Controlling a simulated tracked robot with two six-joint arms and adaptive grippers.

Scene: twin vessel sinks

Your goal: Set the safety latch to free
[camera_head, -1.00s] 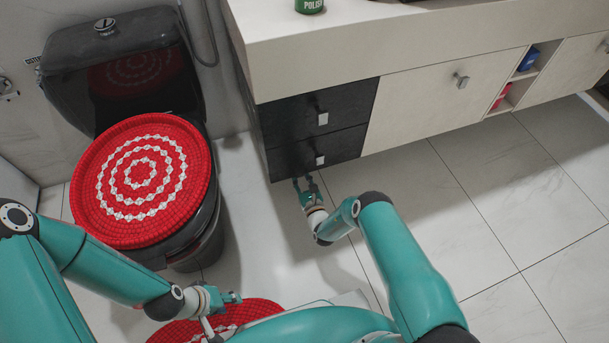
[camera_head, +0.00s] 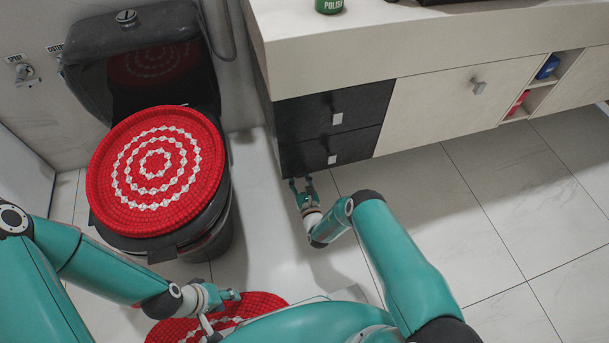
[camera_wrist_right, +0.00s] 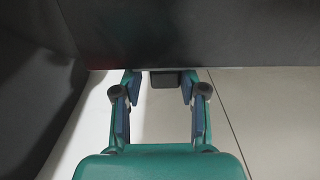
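I cannot clearly identify the safety latch in either view. A small dark block (camera_wrist_right: 174,79) shows below the lower edge of a dark panel in the right wrist view, between my fingertips; I cannot tell what it is. My right gripper (camera_head: 301,184) is at the foot of the black drawer unit (camera_head: 325,120), just below its lower edge. Its fingers (camera_wrist_right: 160,88) are apart in the right wrist view, and I see no grip on the block. My left gripper (camera_head: 232,297) is low, above the red floor mat (camera_head: 262,303); its finger opening is unclear.
A black toilet with a red-and-white lid cover (camera_head: 157,170) stands at left. A pale cabinet (camera_head: 455,105) continues right of the drawers under the countertop (camera_head: 400,42). Wall fittings (camera_head: 25,73) with small labels are at upper left. Tiled floor (camera_head: 470,220) at right is clear.

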